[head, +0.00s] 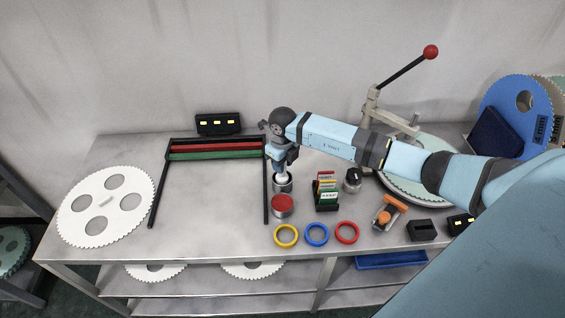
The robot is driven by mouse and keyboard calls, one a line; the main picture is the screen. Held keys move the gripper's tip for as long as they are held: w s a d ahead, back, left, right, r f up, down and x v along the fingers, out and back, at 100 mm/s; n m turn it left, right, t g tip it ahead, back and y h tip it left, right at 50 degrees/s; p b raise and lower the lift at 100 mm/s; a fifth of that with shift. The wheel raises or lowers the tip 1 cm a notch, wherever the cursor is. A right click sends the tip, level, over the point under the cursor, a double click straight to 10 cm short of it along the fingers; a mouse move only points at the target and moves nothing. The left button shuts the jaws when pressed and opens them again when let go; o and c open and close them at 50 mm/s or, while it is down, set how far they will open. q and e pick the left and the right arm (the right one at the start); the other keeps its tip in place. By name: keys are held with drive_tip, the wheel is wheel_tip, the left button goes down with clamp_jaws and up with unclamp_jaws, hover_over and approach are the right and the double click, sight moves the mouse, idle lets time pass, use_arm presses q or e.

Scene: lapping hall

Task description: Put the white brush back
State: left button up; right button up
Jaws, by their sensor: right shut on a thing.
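My right arm reaches in from the right, and its gripper (284,168) points down over the table. It is shut on the white brush (283,177), of which only a small white part shows below the fingers. The brush is at the mouth of a small grey metal cup (282,187). I cannot tell whether the brush is inside the cup or just above it. The fingers hide the rest of the brush. My left gripper is not in view.
A red-topped tin (282,206) stands close in front of the cup. A black frame bar (266,200) is just left. A card holder (326,192) is to the right, and yellow, blue and red rings (317,234) lie in front. The table inside the frame is clear.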

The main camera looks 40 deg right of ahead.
drive_tip(key=shift+f, duration=0.2)
drive_tip(key=shift+f, duration=0.1)
drive_tip(key=o, duration=0.9)
